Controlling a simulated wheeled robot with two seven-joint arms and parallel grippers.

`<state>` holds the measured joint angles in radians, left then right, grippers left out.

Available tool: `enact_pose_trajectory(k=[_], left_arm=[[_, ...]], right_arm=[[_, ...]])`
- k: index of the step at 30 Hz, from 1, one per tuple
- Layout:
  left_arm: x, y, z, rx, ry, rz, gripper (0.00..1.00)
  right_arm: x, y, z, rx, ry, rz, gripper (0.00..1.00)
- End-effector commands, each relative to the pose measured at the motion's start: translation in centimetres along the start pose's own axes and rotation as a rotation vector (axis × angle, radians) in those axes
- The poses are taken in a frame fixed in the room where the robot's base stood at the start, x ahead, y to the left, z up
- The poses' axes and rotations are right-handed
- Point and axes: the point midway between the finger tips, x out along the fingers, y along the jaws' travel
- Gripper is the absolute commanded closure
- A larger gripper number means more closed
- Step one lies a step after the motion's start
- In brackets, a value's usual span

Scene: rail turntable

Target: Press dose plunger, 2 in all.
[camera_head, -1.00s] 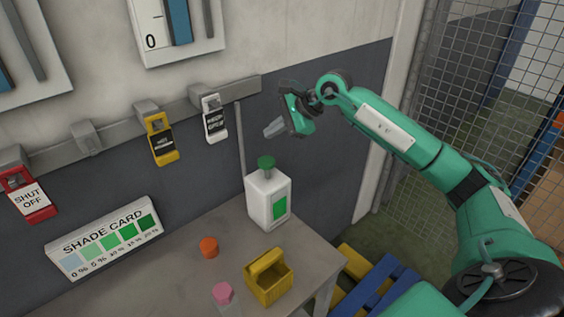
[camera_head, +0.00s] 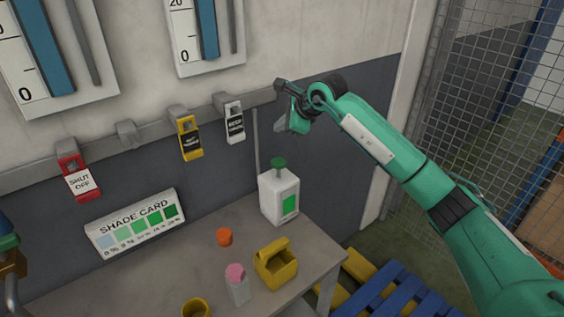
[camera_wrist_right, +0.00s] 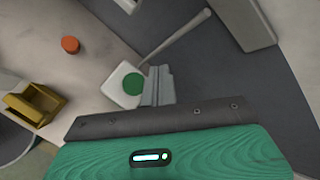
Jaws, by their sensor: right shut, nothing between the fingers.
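The dose plunger is the green cap (camera_head: 278,163) on top of a white bottle (camera_head: 272,204) with a green label, upright near the table's back edge. My right gripper (camera_head: 281,126) is above the plunger with a clear gap, its fingers shut and empty. In the right wrist view the plunger (camera_wrist_right: 133,84) appears just left of the shut fingertips (camera_wrist_right: 158,84), with the white bottle (camera_wrist_right: 119,97) partly behind it. The plunger stands up from the bottle.
On the table (camera_head: 205,285) are an orange cap (camera_head: 224,237), a pink-topped container (camera_head: 237,288) and a yellow basket (camera_head: 277,268). A shade card (camera_head: 136,226) and red, yellow and white tags line the wall. A blue pallet (camera_head: 395,290) lies right of the table.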

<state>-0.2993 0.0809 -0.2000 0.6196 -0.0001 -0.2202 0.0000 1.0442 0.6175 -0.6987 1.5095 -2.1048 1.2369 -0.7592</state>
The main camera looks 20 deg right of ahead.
Motion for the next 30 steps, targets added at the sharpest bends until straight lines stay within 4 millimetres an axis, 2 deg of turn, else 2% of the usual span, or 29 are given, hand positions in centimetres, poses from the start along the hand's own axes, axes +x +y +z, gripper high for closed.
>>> enact_pose_trajectory(k=[11, 22, 24, 30], left_arm=[[0.6, 0.1, -0.1, 0.000, 0.002, 0.001, 0.58], [2.5, 0.2, 0.1, 0.000, 0.001, 0.001, 0.58], [3.6, 0.2, 0.3, 0.000, 0.001, 0.001, 0.58], [4.5, 0.2, 0.4, -0.001, 0.001, 0.001, 0.58]], right_arm=[[1.0, 0.8, -0.8, 0.000, -0.001, 0.002, 1.00], [4.5, 3.3, -3.3, 0.001, -0.001, 0.001, 1.00], [5.3, 3.9, -3.9, 0.000, -0.001, 0.000, 1.00], [6.1, 4.5, -4.5, 0.000, -0.001, 0.000, 1.00]])
